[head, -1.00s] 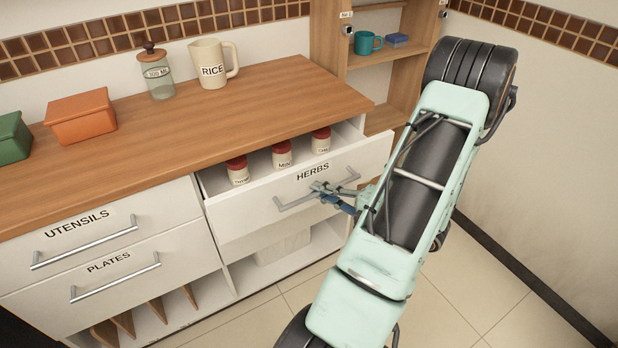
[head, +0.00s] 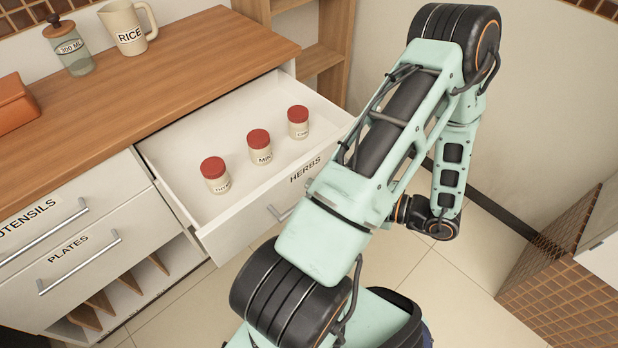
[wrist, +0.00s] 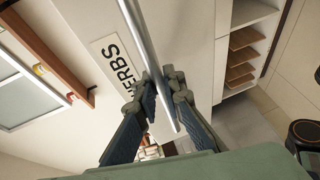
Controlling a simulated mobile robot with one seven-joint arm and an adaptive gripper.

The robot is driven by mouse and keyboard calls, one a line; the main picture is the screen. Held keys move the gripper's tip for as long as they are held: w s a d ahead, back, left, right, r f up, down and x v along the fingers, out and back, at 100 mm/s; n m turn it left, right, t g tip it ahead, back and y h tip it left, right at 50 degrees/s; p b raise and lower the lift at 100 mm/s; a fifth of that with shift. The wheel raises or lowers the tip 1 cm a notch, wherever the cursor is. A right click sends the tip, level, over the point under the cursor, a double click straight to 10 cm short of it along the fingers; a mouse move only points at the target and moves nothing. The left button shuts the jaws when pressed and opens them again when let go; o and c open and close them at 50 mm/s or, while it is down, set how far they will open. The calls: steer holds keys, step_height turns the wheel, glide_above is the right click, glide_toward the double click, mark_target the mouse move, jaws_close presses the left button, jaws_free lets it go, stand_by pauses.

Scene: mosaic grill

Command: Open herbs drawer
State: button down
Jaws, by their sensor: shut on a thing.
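The herbs drawer (head: 186,125) is pulled well out from under the wooden counter in the head view. Its front bears the label HERBS. Three red-capped jars stand upright inside, among them a middle jar (head: 260,151). The drawer's grey bar handle (head: 279,213) is mostly hidden behind my arm in the head view. In the wrist view the handle (wrist: 148,45) runs between the fingers of my gripper (wrist: 163,97), which is shut on it beside the HERBS label (wrist: 118,62). My gripper is hidden in the head view.
The utensils drawer (head: 75,185) and plates drawer (head: 105,260) are closed at the left. A rice jug (head: 128,28) and a glass jar (head: 70,50) stand on the counter (head: 200,50). Open floor (head: 410,290) lies around my arm. A tiled block (head: 560,270) stands at the right.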

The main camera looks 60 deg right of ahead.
steer(key=shift+s, duration=0.25)
steer(key=c, duration=2)
jaws_free()
steer(key=v, duration=1.2)
